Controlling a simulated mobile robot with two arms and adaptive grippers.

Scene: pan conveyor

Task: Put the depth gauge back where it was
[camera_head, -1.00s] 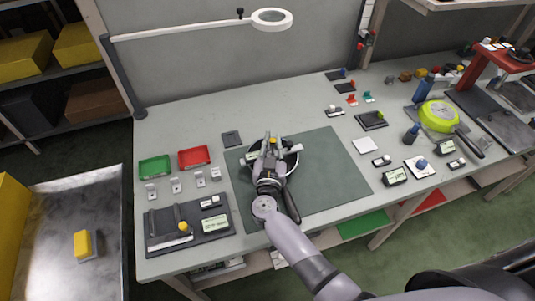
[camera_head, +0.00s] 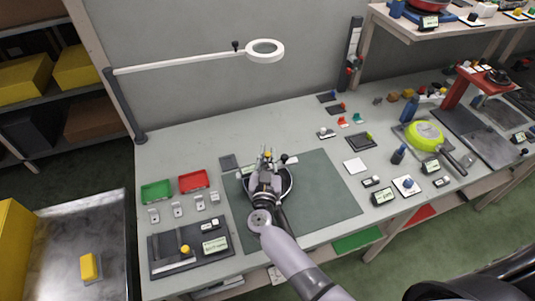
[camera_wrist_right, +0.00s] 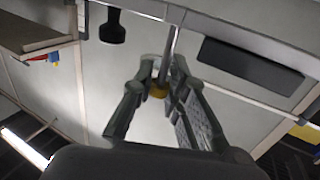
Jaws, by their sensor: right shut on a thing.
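My right gripper (camera_head: 266,168) is over a round pan (camera_head: 291,184) on the green work mat. It is shut on the depth gauge (camera_head: 267,154), of which a small yellow part and metal show at the fingertips. My left gripper is out of view.
The green mat (camera_head: 325,195) is clear on its right side. A small dark pad (camera_head: 229,162) lies at its back left corner. Left are green (camera_head: 156,191) and red trays (camera_head: 193,181) and a dark fixture board (camera_head: 165,262). A ring lamp (camera_head: 265,50) hangs behind.

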